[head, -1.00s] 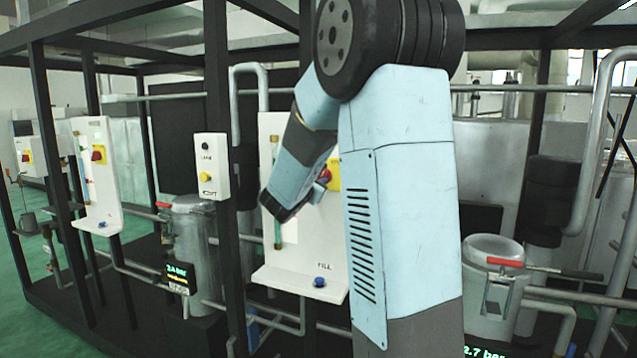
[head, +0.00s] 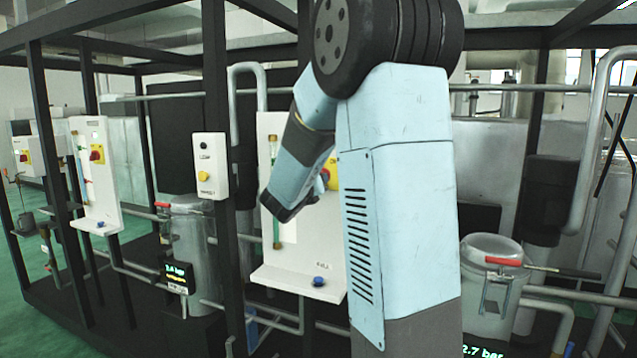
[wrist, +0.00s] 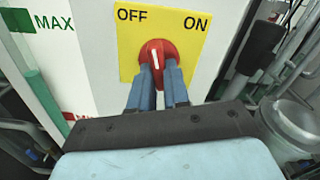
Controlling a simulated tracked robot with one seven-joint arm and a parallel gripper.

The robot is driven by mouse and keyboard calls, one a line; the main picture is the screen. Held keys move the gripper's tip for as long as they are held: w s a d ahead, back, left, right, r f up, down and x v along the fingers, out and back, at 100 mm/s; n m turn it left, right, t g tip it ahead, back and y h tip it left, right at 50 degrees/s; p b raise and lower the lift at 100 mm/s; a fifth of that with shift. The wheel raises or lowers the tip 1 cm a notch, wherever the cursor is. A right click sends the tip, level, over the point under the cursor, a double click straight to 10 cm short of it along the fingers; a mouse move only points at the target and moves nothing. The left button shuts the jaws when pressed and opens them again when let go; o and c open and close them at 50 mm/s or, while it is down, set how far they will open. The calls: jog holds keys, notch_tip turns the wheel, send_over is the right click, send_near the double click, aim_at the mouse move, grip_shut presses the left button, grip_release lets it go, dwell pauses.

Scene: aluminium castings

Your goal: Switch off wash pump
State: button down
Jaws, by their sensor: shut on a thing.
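A red rotary knob (wrist: 157,56) with a white pointer mark sits on a yellow plate (wrist: 190,28) marked OFF on the left and ON on the right. The pointer stands near upright, tilted slightly to the left, between the two words. My gripper (wrist: 160,78) is shut on the knob, one blue finger on each side. In the head view, my arm hides most of the knob, and part of the yellow plate (head: 332,172) shows on the white panel (head: 290,270).
A second white panel (head: 104,200) with its own red knob on yellow stands at the left. A white box with a yellow button (head: 203,176) is on a dark post. A red-handled valve (head: 503,261) and pipes are at the right. A green MAX label (wrist: 50,22) is beside the plate.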

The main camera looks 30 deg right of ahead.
jog(key=shift+n, duration=1.1)
jog(key=c, duration=1.1)
grip_release()
jog(key=v, duration=1.3)
jog(key=shift+s+a, duration=0.15)
jog(key=shift+a, duration=0.15)
